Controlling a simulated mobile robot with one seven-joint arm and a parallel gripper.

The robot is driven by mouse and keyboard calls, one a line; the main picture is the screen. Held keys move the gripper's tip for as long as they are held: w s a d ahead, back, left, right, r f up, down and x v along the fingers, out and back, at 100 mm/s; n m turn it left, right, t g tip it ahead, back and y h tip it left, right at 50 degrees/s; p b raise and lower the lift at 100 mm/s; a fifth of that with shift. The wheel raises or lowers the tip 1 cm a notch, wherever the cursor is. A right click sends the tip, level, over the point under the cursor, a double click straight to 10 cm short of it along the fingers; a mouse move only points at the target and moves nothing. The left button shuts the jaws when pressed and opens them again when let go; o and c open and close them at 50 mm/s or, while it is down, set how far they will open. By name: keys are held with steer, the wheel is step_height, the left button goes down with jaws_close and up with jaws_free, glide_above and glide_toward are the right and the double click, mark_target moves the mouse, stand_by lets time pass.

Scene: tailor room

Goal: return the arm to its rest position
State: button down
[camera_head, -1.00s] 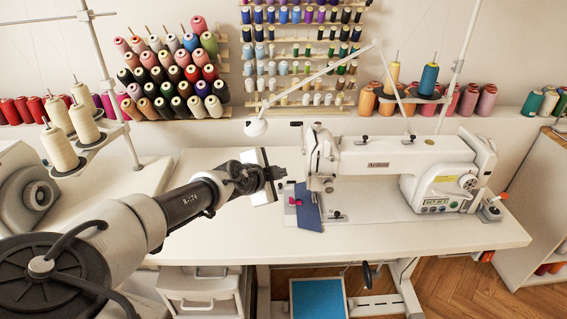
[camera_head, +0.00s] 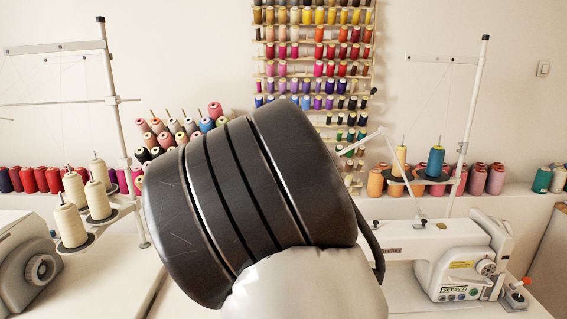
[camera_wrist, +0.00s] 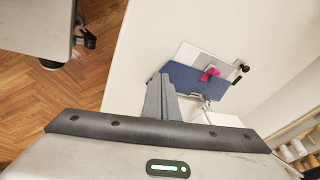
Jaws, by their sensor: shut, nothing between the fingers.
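My gripper (camera_wrist: 160,82) shows in the wrist view with its grey fingers together and nothing held between them. It is above and apart from the white sewing table (camera_wrist: 140,55). A blue cloth (camera_wrist: 184,76) with a small pink piece (camera_wrist: 209,73) on it lies beyond the fingertips on the table. In the head view my arm's dark banded joint and pale link fill the middle, and my gripper is hidden there. The white sewing machine (camera_head: 455,262) stands to the right, its left part hidden behind my arm.
A thread stand with cream cones (camera_head: 70,225) stands at left, beside a pale machine (camera_head: 32,262). A spool rack (camera_head: 315,50) hangs on the back wall. Orange and pink cones (camera_head: 478,180) line the ledge at right. The wrist view shows wooden floor (camera_wrist: 45,100) at left.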

steer(key=s+d+r+n+t+y+p, duration=0.1)
steer(key=s+d+r+n, duration=0.2)
steer(key=s+r+n, duration=0.6)
steer(key=s+d+r+n+t+y+p, duration=0.1)
steer(key=s+d+r+n, duration=0.35)
steer(key=s+r, duration=0.9)
step_height(320, 180, up, 22)
steer(key=w+a+n+p, duration=0.1)
steer(key=w+p, duration=0.1)
steer(key=p, duration=1.8)
steer(key=shift+a+f, duration=0.2)
steer(key=shift+a, duration=0.05)
